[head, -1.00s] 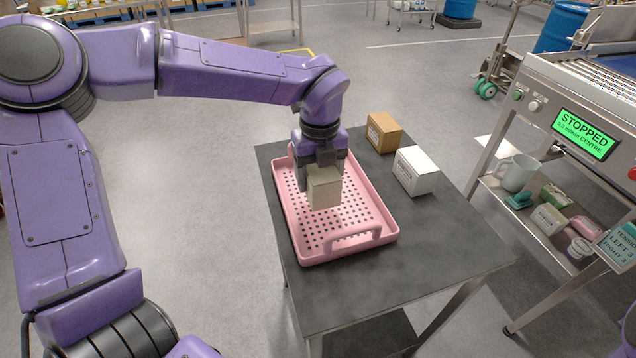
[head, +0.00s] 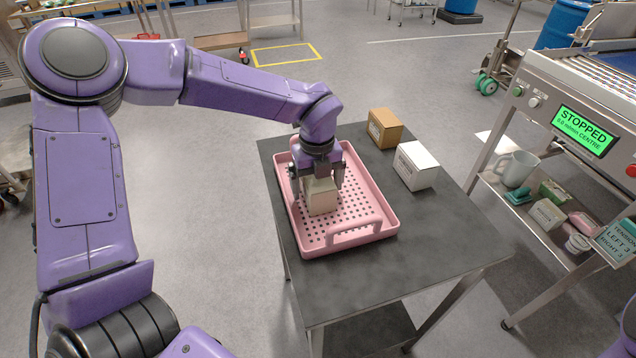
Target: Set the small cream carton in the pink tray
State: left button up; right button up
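The small cream carton (head: 321,198) stands upright in the pink tray (head: 366,239), in the left-middle part of its perforated floor. My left gripper (head: 318,180) is directly over it, pointing down, with one finger on each side of the carton's upper part. The fingers look spread a little wider than the carton, so it appears open around it. The carton's top is partly hidden by the gripper. Only a bit of my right arm shows at the lower right edge; its gripper is out of view.
On the dark table (head: 440,238), a brown box (head: 385,129) and a white box (head: 416,166) stand right of the tray. A stopped conveyor (head: 585,140) with a shelf holding a mug (head: 516,169) and small goods is at the right. The table's front right is clear.

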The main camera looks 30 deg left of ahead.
pick_arm(q)
notch_tip(320, 180, up, 12)
jog(key=shift+r, duration=0.25)
dwell(0.3)
